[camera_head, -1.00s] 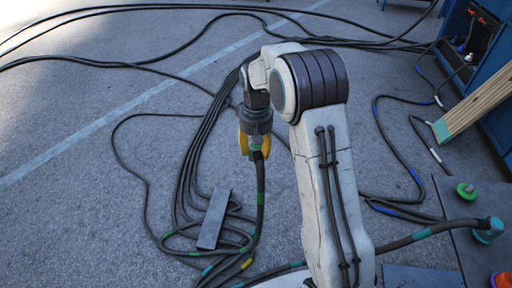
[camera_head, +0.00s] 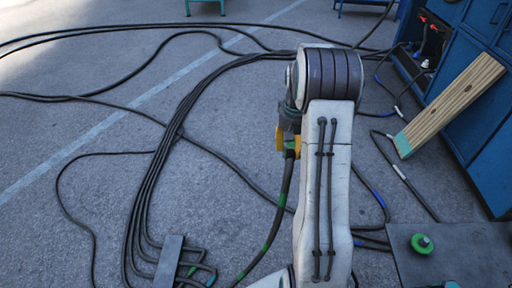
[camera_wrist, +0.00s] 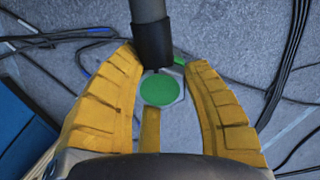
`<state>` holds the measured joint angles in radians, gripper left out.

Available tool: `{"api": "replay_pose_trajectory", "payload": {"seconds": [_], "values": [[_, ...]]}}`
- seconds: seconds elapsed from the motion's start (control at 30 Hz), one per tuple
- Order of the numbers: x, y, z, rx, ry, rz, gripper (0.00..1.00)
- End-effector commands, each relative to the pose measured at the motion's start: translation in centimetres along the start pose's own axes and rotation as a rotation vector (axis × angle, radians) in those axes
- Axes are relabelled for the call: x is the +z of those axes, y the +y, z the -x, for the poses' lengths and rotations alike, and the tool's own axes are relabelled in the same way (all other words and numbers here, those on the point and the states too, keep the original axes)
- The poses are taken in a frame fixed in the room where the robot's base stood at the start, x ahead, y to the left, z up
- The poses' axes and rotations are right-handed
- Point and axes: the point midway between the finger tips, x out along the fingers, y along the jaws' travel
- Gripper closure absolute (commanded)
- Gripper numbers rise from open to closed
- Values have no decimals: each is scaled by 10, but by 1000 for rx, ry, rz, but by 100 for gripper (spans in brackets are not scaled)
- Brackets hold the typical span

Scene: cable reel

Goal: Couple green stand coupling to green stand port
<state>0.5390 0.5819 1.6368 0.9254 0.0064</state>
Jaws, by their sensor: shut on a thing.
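My gripper (camera_head: 287,140) has yellow fingers and is raised above the floor left of my arm. In the wrist view its fingers (camera_wrist: 162,110) close around a coupling with a round green face (camera_wrist: 160,89) and a pale hexagonal rim. A dark cable leaves the coupling at the top of that view. In the head view the cable (camera_head: 279,212), with green bands, hangs from the gripper. My arm and fingers mostly hide the coupling there. A round green fitting (camera_head: 421,243), apparently the green stand port, sits on a dark grey plate (camera_head: 465,260) at lower right, apart from the gripper.
Blue cabinets (camera_head: 480,110) stand at right, with a wooden plank (camera_head: 450,105) leaning on them. Several black cables lie across the floor at left and behind my arm. A grey slab (camera_head: 168,262) lies over cables at lower left.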

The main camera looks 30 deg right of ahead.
Motion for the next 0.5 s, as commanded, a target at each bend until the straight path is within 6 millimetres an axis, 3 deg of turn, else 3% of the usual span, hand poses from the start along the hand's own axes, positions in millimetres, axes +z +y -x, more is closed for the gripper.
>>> {"api": "replay_pose_trajectory", "payload": {"seconds": [0.03, 0.2, 0.5], "values": [[2, 24, 7, 0, 1, -55, 94], [14, 90, 15, 0, 0, -216, 94], [56, 190, 26, -1, -1, -499, 94]]}}
